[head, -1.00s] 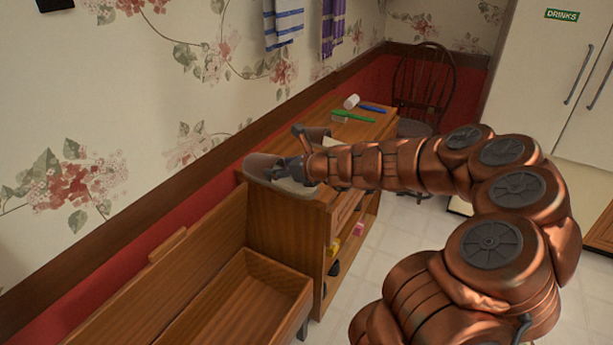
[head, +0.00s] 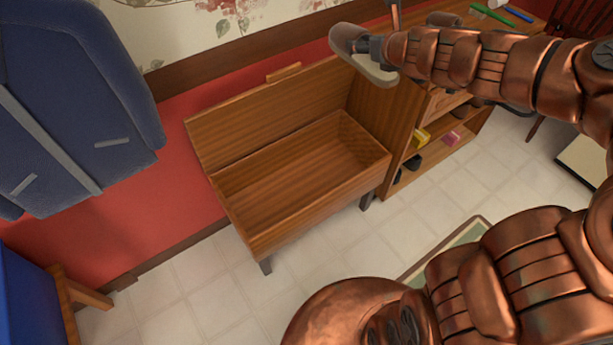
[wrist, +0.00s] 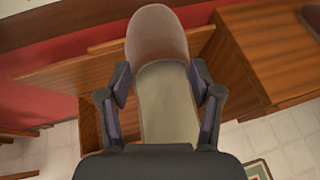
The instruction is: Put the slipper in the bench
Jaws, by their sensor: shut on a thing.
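The slipper (head: 366,62) is greyish brown with a paler sole. My gripper (head: 376,48) is shut on it at the top of the head view, above the far right end of the bench. In the wrist view the slipper (wrist: 165,90) lies between the two fingers (wrist: 160,95), its rounded toe pointing away. The wooden bench (head: 240,240) stands against the red wall with its lid (head: 270,108) raised. Its inside looks empty.
A wooden shelf unit (head: 405,110) adjoins the bench's right end, with a toothbrush (head: 490,13) and other small items on top. A blue padded object (head: 70,90) hangs at the left. Tiled floor (head: 330,240) is clear in front of the bench.

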